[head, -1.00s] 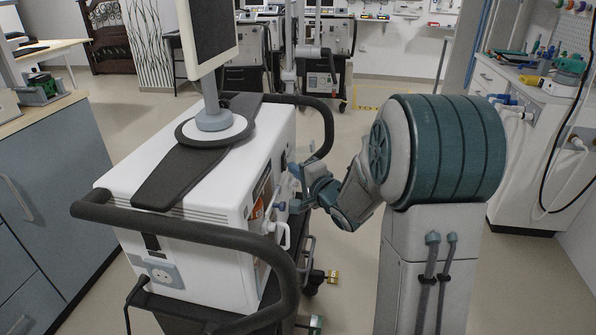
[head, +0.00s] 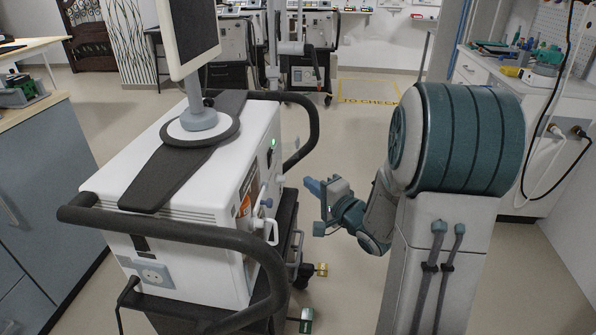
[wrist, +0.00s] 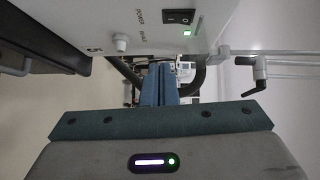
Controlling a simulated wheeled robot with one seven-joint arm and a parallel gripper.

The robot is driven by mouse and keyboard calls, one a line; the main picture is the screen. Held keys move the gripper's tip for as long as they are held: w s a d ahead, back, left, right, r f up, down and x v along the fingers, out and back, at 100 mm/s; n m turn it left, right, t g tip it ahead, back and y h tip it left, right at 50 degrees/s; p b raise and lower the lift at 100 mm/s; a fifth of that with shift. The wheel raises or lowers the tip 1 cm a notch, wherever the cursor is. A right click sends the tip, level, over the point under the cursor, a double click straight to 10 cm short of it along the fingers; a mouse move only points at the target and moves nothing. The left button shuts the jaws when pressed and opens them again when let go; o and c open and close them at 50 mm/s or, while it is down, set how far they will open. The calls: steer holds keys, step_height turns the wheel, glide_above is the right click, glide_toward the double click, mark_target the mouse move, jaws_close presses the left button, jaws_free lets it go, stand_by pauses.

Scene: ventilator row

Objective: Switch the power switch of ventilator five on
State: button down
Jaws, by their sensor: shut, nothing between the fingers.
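A white ventilator (head: 190,185) on a cart stands left of my arm, with a black handle rail around it and a screen on top. I cannot read a number on it. Its side panel shows in the wrist view with a black rocker switch (wrist: 178,16) and a lit green lamp (wrist: 187,32) beside it. The lamp also shows in the head view (head: 273,142). Which way the rocker is tipped is too small to tell. My gripper (head: 308,184) is shut and empty, apart from the panel; its blue fingers (wrist: 160,72) show below the switch in the wrist view.
A white knob (wrist: 121,42) sits on the panel beside the switch. The black rail (head: 303,130) curves round the ventilator's far end. More ventilators (head: 305,65) stand at the back. A workbench (head: 510,85) is at right. Floor behind my gripper is clear.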

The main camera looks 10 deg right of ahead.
steer(key=shift+v, duration=1.6)
steer(key=shift+f, duration=0.15)
steer(key=s+d+r+n+g+h+p, duration=0.25)
steer(key=r+n+g+h+p, duration=0.25)
steer(key=r+h+p, duration=0.45)
steer(key=s+a+r+n+g+y+p, duration=0.1)
steer(key=s+a+r+n+g+p, duration=0.3)
steer(key=s, duration=0.5)
steer(key=s+a+r+n+g+y+p, duration=0.2)
steer(key=s+r+p, duration=0.4)
steer(key=s, duration=0.4)
steer(key=shift+a+n+g, duration=0.85)
steer(key=shift+n+g, duration=0.05)
steer(key=shift+g, duration=0.3)
steer(key=shift+r, duration=0.15)
